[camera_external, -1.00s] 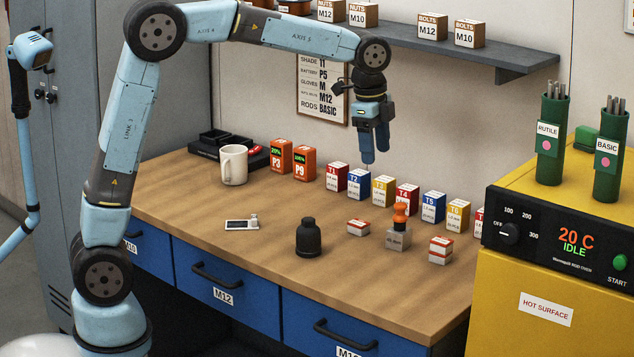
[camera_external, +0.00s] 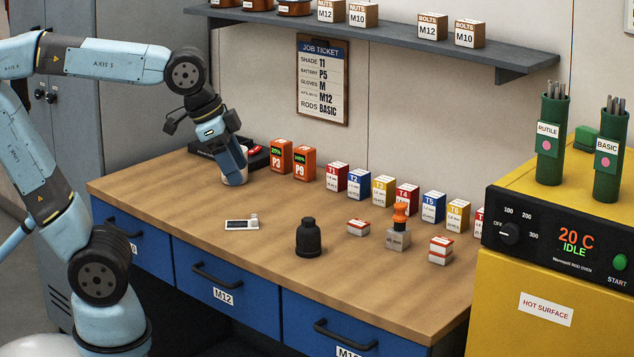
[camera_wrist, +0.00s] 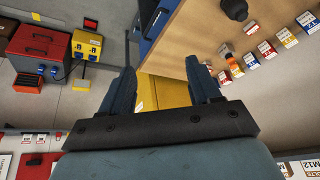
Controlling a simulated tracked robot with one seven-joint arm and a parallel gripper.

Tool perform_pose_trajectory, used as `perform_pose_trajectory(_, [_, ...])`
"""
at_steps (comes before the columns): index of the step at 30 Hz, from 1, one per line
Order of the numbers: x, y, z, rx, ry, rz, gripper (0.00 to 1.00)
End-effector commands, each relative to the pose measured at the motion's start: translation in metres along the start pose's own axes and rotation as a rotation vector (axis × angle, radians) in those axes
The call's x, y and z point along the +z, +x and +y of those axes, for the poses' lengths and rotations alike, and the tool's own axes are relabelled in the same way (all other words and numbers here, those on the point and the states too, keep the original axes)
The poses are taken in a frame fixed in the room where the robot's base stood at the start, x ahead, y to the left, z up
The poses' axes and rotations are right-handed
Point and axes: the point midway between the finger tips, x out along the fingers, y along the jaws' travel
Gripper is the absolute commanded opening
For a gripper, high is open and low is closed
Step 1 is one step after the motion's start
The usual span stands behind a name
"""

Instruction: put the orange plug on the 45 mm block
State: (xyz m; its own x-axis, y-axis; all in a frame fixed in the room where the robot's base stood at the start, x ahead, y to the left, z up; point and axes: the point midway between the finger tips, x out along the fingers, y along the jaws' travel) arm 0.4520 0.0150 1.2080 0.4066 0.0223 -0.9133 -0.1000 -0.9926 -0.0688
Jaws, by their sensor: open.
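The orange plug (camera_external: 399,213) stands upright on top of a small grey block (camera_external: 398,239) on the right half of the bench. The block's label is too small to read surely.
A black bottle (camera_external: 309,239), a small meter (camera_external: 242,223) and red-white boxes (camera_external: 358,227) stand on the bench (camera_external: 190,213). A row of labelled cartons (camera_external: 383,190) lines the back. The yellow oven (camera_external: 540,290) is at right.

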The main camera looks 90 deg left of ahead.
Motion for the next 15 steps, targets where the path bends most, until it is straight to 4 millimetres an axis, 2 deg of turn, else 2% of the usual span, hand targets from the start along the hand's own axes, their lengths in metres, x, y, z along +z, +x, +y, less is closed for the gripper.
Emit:
perform_pose_trajectory(1, [0.015,-0.001,0.006,0.002,-0.020,0.019,0.62])
perform_pose_trajectory(3, [0.032,0.000,0.012,0.006,-0.050,0.037,0.62])
perform_pose_trajectory(6, [0.051,0.002,0.018,0.012,-0.086,0.056,0.62])
perform_pose_trajectory(10, [0.064,0.004,0.023,0.017,-0.113,0.072,0.62])
perform_pose_trajectory(15, [0.068,0.005,0.024,0.018,-0.122,0.074,0.62])
